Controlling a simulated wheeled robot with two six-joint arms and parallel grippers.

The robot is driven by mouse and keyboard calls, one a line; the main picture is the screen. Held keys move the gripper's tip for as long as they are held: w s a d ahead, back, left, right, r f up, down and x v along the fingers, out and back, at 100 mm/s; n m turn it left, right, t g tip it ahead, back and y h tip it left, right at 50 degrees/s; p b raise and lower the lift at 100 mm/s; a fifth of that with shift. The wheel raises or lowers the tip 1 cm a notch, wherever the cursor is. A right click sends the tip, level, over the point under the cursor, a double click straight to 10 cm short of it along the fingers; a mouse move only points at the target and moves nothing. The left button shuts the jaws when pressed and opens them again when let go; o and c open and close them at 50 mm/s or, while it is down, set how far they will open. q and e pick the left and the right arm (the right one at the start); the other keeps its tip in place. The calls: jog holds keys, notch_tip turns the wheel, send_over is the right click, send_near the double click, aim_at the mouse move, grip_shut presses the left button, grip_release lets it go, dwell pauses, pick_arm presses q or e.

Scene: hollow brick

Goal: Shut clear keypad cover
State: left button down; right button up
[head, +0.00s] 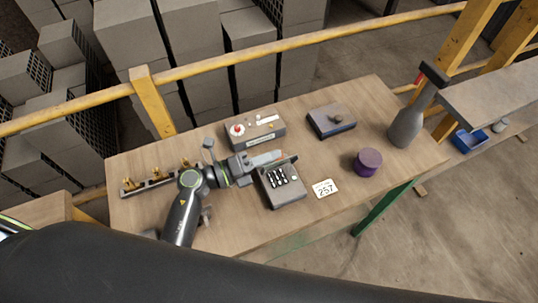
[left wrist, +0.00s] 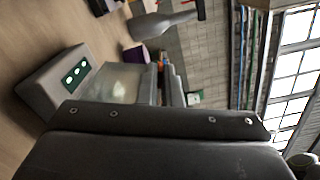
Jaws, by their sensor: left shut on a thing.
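The grey keypad (head: 281,187) with dark and white keys lies near the middle of the table in the head view. Its clear cover (head: 267,157) stands raised along the keypad's far edge, pale and hard to make out against the gripper. In the left wrist view the cover looks like a translucent panel (left wrist: 122,84) beside a grey box with pale ovals, probably the keypad (left wrist: 50,85). My left gripper (head: 254,165) reaches in from the left and is shut on the cover; its fingertips are partly hard to see. My right gripper is not in view.
A control box (head: 256,130) with a red button stands just behind. A dark box with a knob (head: 332,121), a purple tin (head: 368,161), a grey bottle (head: 408,125) and a 257 card (head: 325,188) lie to the right. Brass fittings (head: 160,175) lie left.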

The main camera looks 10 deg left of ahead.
pick_arm(q)
jog(key=c, duration=1.6)
grip_release()
jog(key=shift+s+a+f, duration=0.1)
jog(key=shift+s+a, duration=0.1)
jog(key=shift+a, duration=0.1)
jog(key=b+v, duration=0.6)
jog(key=v, duration=1)
jog(key=shift+s+a+b, duration=0.25)
jog(key=shift+b, duration=0.05)
